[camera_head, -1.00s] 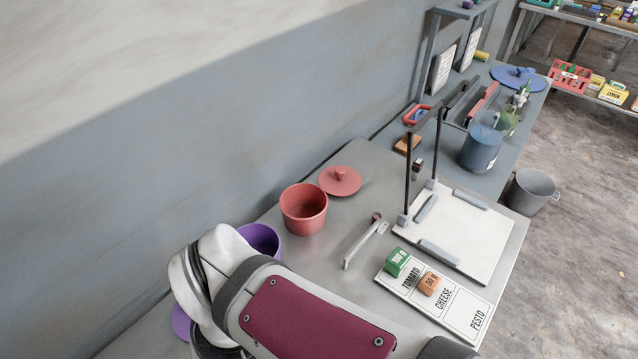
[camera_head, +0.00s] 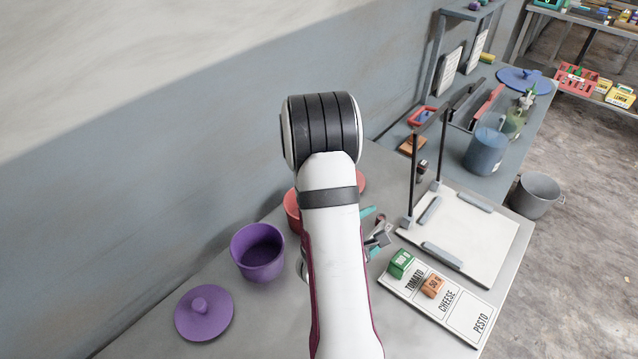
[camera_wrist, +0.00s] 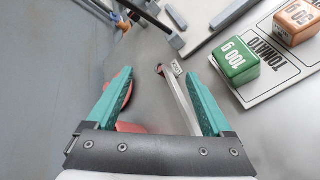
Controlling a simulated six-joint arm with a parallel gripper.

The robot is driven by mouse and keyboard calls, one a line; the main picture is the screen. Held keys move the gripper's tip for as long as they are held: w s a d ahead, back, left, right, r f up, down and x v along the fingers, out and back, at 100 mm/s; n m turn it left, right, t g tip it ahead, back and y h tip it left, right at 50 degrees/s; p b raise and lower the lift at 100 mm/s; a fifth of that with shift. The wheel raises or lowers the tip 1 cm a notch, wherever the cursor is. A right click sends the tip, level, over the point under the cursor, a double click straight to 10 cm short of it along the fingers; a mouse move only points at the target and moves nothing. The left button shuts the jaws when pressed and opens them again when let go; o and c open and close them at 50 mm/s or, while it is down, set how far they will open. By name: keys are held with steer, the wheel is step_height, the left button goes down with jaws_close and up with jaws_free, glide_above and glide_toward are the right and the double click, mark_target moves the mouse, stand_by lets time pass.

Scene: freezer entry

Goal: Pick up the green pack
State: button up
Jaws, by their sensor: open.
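The green pack (camera_head: 400,264), marked 100 g, sits on the TOMATO end of the white label board (camera_head: 463,322). In the wrist view the green pack (camera_wrist: 237,61) lies to the right of my gripper (camera_wrist: 162,92), outside the right finger and apart from it. My gripper (camera_head: 373,232) is open, its teal fingers spread with nothing held. In the head view my arm hides part of it. A metal tool with a labelled end (camera_wrist: 178,90) lies on the table and shows between the fingers.
An orange pack (camera_head: 432,287) sits beside the green pack on the CHEESE section. A white board with a dark upright frame (camera_head: 455,235) stands behind them. A purple pot (camera_head: 257,253) and purple lid (camera_head: 204,312) are at left. My arm partly hides a red pot (camera_head: 292,211).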

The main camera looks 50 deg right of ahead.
mark_target(397, 267)
steer(key=s+n, duration=0.2)
steer(key=s+d+f+n+g+h, duration=0.1)
steer(key=s+n, duration=0.1)
steer(key=s, duration=0.1)
steer(key=s+f+n+g, duration=0.1)
steer(key=s+n, duration=0.1)
steer(key=s, duration=0.1)
steer(key=shift+d+f+n+h, duration=0.15)
steer(key=shift+f+n+h, duration=0.15)
steer(key=shift+h, duration=0.1)
steer(key=f, duration=0.1)
steer(key=a+f+n, duration=0.2)
steer(key=shift+s+f+y, duration=0.15)
steer(key=shift+f+y, duration=0.05)
steer(key=shift+y, duration=0.1)
steer(key=x, duration=0.4)
steer(key=shift+d+f, duration=0.15)
steer(key=shift+d, duration=0.15)
jaws_close()
